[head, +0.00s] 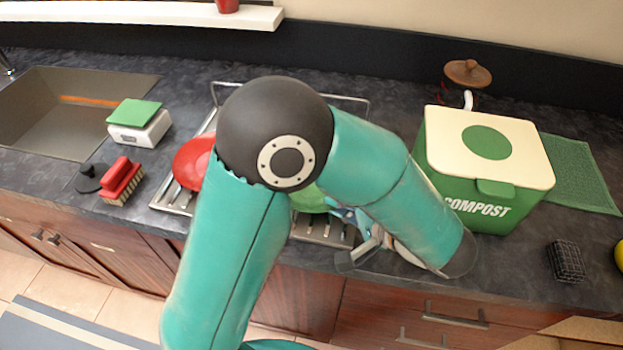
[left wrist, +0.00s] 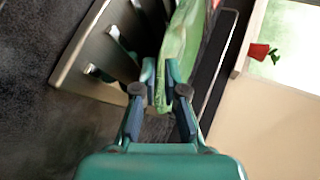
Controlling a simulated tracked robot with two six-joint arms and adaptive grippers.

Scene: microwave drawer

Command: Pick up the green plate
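The green plate (head: 312,199) stands in the metal dish rack (head: 328,232), mostly hidden behind my left arm in the head view. In the left wrist view the plate (left wrist: 182,45) shows nearly edge-on, and its near edge lies between the fingertips of my left gripper (left wrist: 161,85). The fingers stand a little apart with the plate's rim between them; I cannot tell whether both touch it. In the head view the left gripper (head: 362,246) is at the rack's front right, partly covered by the arm. My right gripper is not in view.
A red plate (head: 191,163) stands in the rack's left part. A green compost bin (head: 482,170) is close to the right of my arm. A scale (head: 139,127), a red brush (head: 121,180) and a sink (head: 70,110) are left. A black wire basket (head: 566,261) is far right.

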